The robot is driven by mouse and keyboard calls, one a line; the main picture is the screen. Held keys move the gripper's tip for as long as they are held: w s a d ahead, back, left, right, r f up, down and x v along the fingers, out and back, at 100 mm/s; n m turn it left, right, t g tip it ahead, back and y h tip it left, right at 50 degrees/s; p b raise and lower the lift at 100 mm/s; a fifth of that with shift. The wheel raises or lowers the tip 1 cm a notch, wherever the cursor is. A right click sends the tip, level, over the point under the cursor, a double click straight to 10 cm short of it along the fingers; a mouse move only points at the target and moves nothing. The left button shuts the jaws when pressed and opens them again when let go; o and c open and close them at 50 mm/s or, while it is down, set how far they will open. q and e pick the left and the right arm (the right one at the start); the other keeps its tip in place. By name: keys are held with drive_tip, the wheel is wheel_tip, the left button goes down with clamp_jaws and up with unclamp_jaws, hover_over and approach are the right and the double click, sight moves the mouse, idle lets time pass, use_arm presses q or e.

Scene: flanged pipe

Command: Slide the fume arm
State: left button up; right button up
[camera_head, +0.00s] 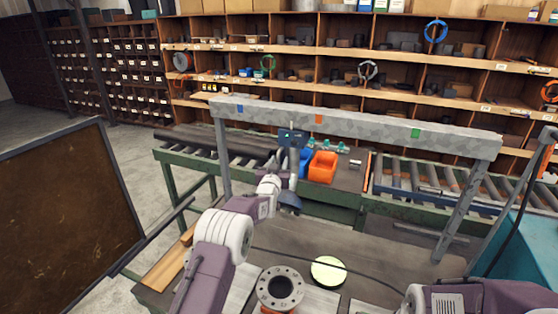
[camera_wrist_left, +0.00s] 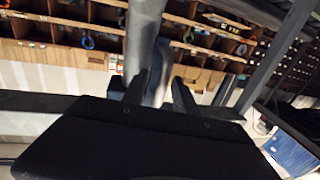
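The fume arm hangs from a grey overhead beam (camera_head: 365,124). Its carriage (camera_head: 291,136) with a lit green display sits between the blue and orange marks, nearer the orange. A grey tube (camera_head: 294,160) drops from it to a dark blue hood (camera_head: 289,199). My left gripper (camera_head: 281,176) is at the tube, just above the hood. In the left wrist view its fingers (camera_wrist_left: 160,88) are apart. The grey tube (camera_wrist_left: 144,38) passes close behind the left finger; a blue-grey part shows between the fingers. I cannot tell whether they touch it. My right gripper is out of view.
A flanged pipe (camera_head: 280,288) and a pale yellow disc (camera_head: 328,270) are on the bench in front. An orange bin (camera_head: 322,167) and a blue bin (camera_head: 304,163) stand behind the hood. A dark panel (camera_head: 70,205) stands at left. The beam has a green mark (camera_head: 415,133) at right.

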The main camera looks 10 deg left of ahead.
use_arm(q)
drive_tip(key=shift+w+a+f, duration=0.1)
drive_tip(key=shift+w+a, duration=0.05)
drive_tip(key=shift+a, duration=0.05)
drive_tip(key=shift+d, duration=0.1)
clamp_jaws()
idle(1.2)
